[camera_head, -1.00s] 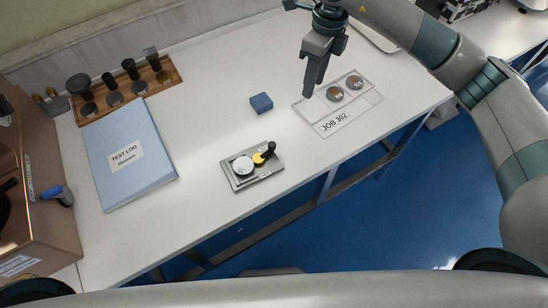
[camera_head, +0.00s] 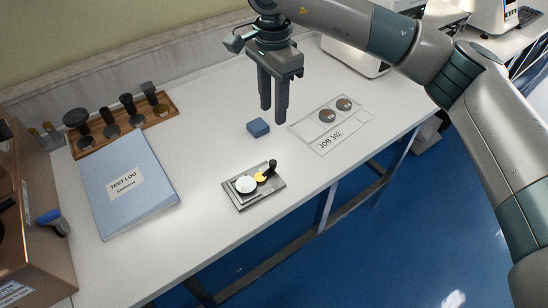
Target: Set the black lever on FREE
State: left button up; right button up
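A small grey metal plate device (camera_head: 240,203) lies on the white table near its front edge. It carries a white round dial (camera_head: 246,184), a yellow part (camera_head: 261,176) and an upright black lever (camera_head: 271,168) on its right side. Any FREE marking is too small to read. My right gripper (camera_head: 273,115) hangs above the table, fingers down and apart, with nothing between them. It is behind and above the device, not touching the lever. My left gripper is not in view.
A JOB 302 tray (camera_head: 352,127) with two discs is to the right. A blue test log binder (camera_head: 128,183) and a wooden rack (camera_head: 76,153) are left. Table around the device is clear.

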aim_at(273, 162)
jog(key=shift+s+f, duration=0.1)
jog(key=shift+f, duration=0.05)
